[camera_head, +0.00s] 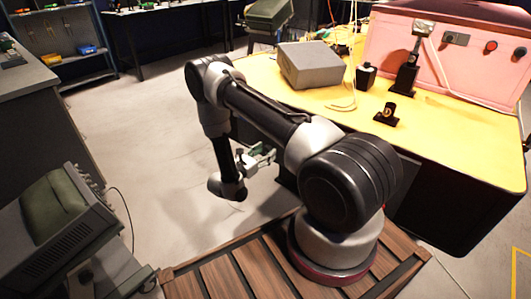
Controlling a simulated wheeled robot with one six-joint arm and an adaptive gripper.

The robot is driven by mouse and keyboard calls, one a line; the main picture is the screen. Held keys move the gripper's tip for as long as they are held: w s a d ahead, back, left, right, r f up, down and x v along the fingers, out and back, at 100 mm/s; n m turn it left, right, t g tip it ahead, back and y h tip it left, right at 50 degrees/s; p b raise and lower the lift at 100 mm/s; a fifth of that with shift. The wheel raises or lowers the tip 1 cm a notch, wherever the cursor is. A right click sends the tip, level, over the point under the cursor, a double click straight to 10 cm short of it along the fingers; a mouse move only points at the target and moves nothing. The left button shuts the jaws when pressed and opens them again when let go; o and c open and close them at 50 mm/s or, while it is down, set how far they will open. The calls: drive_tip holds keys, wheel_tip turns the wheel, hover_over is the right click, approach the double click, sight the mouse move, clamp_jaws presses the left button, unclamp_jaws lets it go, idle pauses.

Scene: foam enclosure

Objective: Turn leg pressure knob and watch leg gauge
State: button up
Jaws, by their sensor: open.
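My gripper (262,157) hangs at the end of my folded arm, left of the yellow table and over the floor. It is open and empty, apart from every panel and control. The pink foam enclosure (400,38) stands at the back right of the table. Its front carries a small grey plate with a dark control (455,38), a red round button (490,46) and a dark round fitting (519,52) near the right edge. I cannot tell which of these, if any, is the leg pressure knob or the leg gauge.
The yellow table (450,140) holds a grey box (310,65), a black cup-like holder (365,77), a black upright stand (406,78) and a small black mount (387,115). A green-topped instrument (55,215) stands at lower left. Open floor (140,130) lies left of my arm.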

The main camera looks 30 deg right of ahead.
drive_tip(key=shift+w+d, duration=0.1)
drive_tip(key=shift+d, duration=0.3)
drive_tip(key=c, duration=1)
drive_tip(key=shift+c, duration=0.2)
drive_tip(key=shift+m, duration=3.1)
drive_tip(key=o, duration=1)
